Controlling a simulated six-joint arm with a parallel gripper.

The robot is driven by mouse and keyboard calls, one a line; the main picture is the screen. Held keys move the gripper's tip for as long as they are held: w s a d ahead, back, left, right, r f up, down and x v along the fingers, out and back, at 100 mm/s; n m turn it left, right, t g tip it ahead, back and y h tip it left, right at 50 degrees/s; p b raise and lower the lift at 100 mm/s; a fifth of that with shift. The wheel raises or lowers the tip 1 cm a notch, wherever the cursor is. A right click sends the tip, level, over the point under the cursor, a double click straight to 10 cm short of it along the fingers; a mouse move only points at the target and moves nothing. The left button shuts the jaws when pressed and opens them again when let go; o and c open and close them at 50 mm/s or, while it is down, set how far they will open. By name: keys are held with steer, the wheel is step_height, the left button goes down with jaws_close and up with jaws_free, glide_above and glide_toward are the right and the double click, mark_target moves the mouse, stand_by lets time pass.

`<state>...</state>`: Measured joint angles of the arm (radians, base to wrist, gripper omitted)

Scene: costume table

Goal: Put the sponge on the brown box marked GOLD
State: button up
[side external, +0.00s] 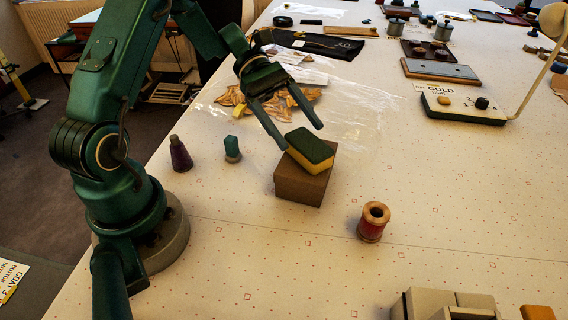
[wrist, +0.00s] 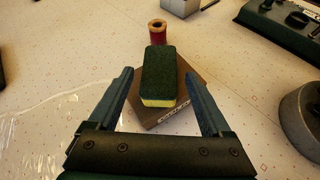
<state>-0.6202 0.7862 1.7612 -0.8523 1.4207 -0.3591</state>
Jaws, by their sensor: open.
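The sponge (side external: 311,151), green on top and yellow below, lies on the top of a brown box (side external: 300,188). In the wrist view the sponge (wrist: 159,76) rests across the brown box (wrist: 190,108), whose near edge carries a pale label too small to read. My gripper (side external: 302,137) is open, with its fingers just above and behind the sponge. In the wrist view its fingers (wrist: 160,98) stand apart on either side of the sponge, with gaps showing. Nothing is between the fingertips in a grip.
A red thread spool (side external: 373,222) stands right of the box. A teal-topped piece (side external: 232,149) and a dark purple cone (side external: 180,154) stand to its left. A GOLD card (side external: 440,89) lies by a lamp base (side external: 462,108) farther back. Clear plastic film and tan scraps (side external: 285,103) lie behind.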

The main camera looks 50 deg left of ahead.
steer(key=w+v, duration=0.1)
steer(key=v, duration=0.8)
steer(key=s+d+r+m+t+y, duration=0.1)
steer(key=s+d+m+t+y, duration=0.1)
steer(key=s+d+m+y, duration=0.3)
steer(key=s+d+r+m+t+y, duration=0.2)
steer(key=s+d+m+y, duration=0.3)
steer(key=m, duration=0.7)
steer(key=s+y, duration=0.2)
steer(key=s, duration=0.2)
steer(key=shift+s+t, duration=0.2)
steer(key=shift+t, duration=0.2)
